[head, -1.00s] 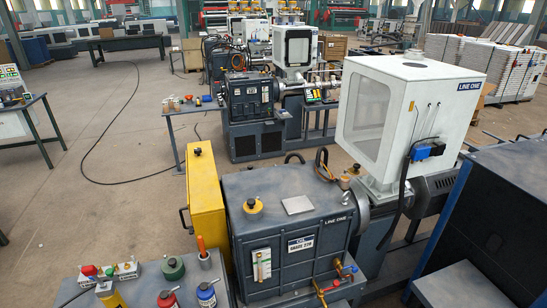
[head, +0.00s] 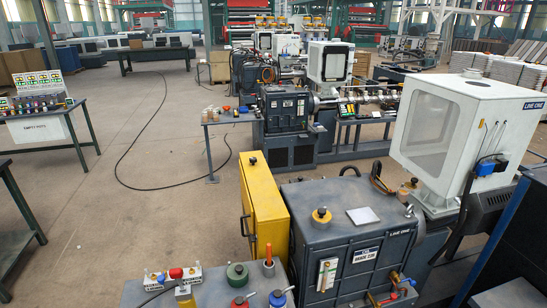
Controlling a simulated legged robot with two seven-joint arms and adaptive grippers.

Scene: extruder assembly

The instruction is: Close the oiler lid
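A dark grey gearbox housing (head: 345,244) marked LINE ONE, with an oil grade label (head: 365,254), stands at the lower right of centre in the head view. On its top are a round yellow cap with a dark knob (head: 321,215) and a flat pale square plate (head: 363,216). I cannot tell which part is the oiler lid, or whether it is open. A sight glass (head: 327,274) is on the front face. Neither of my grippers shows in this view.
A yellow cabinet (head: 263,211) stands left of the housing. A bench (head: 220,288) in front holds a green-topped container (head: 237,272) and several bottles. A white enclosure (head: 465,135) rises at right. The floor (head: 130,210) at left is open, with a cable across it.

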